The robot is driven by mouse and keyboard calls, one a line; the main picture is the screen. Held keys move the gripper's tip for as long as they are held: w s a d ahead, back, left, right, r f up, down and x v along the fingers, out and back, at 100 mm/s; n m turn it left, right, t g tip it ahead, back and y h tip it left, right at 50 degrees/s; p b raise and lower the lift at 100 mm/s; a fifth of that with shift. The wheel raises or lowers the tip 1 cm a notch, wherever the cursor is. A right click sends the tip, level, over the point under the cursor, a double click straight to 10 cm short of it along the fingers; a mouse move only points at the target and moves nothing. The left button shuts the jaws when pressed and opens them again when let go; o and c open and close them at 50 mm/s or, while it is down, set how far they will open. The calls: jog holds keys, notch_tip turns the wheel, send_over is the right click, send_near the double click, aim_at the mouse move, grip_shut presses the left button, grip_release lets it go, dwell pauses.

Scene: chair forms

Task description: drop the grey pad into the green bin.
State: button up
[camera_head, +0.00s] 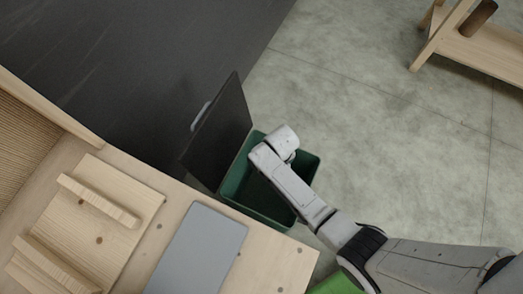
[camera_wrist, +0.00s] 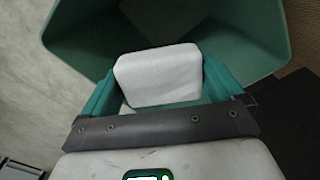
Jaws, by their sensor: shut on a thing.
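The green bin (camera_head: 240,180) stands open beside the wooden table's edge in the head view. Its walls also surround the top of the wrist view (camera_wrist: 240,30). The grey pad (camera_wrist: 157,72), pale and round-cornered, sits between the teal fingers of my gripper (camera_wrist: 160,88) in the wrist view. My gripper is shut on it, with the bin's opening beyond. In the head view my arm's end is over the bin and hides the fingers and the pad.
A flat blue-grey slab (camera_head: 197,252) lies on the wooden table (camera_head: 285,263), beside a slatted wooden piece (camera_head: 100,205). A dark panel (camera_head: 222,130) stands tilted against the bin's left side. Wooden furniture (camera_head: 470,50) stands top right. Open floor (camera_head: 370,140) lies right of the bin.

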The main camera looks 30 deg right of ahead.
notch_tip(320, 180, down, 6)
jog(key=b, duration=0.5)
jog(key=shift+b, duration=0.35)
jog(key=shift+r, duration=0.1)
jog(key=o, duration=0.6)
jog(key=shift+o, duration=0.2)
notch_tip(320, 180, up, 11)
jog(key=shift+f+p, duration=0.1)
jog(key=shift+p, duration=1.1)
jog(key=shift+s, duration=0.1)
